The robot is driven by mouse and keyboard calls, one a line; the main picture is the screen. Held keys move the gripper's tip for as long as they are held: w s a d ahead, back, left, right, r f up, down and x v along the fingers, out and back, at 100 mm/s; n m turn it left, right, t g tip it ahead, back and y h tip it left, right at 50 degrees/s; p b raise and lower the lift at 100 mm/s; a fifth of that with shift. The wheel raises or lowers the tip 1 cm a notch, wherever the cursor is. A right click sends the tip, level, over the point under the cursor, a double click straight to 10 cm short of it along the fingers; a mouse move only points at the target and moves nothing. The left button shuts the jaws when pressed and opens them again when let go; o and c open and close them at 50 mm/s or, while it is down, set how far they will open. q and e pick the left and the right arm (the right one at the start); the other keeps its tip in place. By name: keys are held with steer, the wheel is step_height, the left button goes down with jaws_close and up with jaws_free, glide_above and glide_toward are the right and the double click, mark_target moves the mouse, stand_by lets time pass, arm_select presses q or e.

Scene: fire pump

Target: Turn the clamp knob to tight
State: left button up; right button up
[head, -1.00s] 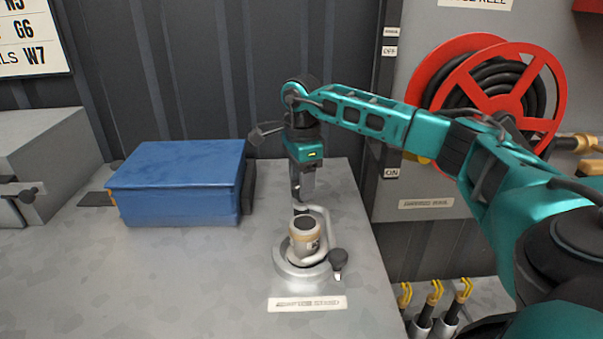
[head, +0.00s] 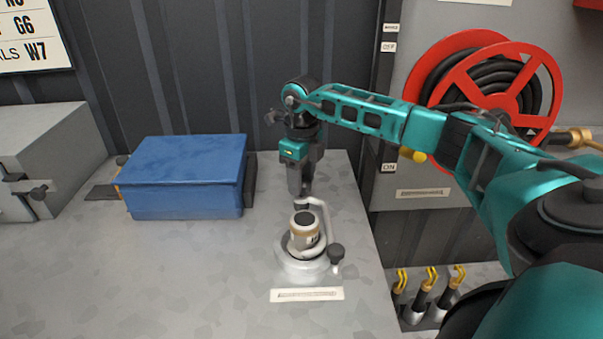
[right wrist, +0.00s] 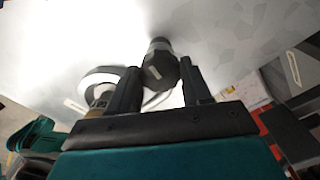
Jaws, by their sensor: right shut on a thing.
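A round metal clamp base (head: 300,270) with a bent silver bar (head: 329,222) stands on the grey bench and holds a small canister (head: 304,236) with a dark top and tan band. My right gripper (head: 303,192) points down at the back of the clamp. In the right wrist view, a dark knob (right wrist: 160,70) with a white mark sits between the fingers, and the gripper is shut on it. In the head view the gripped part is mostly hidden. My left gripper is out of view.
A blue box (head: 185,175) stands left of the clamp, and a grey metal box (head: 50,155) farther left. A label plate (head: 307,294) lies in front of the clamp. A red hose reel (head: 490,90) hangs at right. The bench front is clear.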

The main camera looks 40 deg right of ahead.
steer(key=m, duration=0.3)
steer(key=shift+m, duration=0.4)
steer(key=m, duration=0.4)
steer(key=shift+m, duration=0.3)
steer(key=m, duration=0.3)
steer(key=shift+m, duration=2.1)
steer(key=o, duration=1)
steer(key=shift+o, duration=0.2)
step_height(320, 180, up, 13)
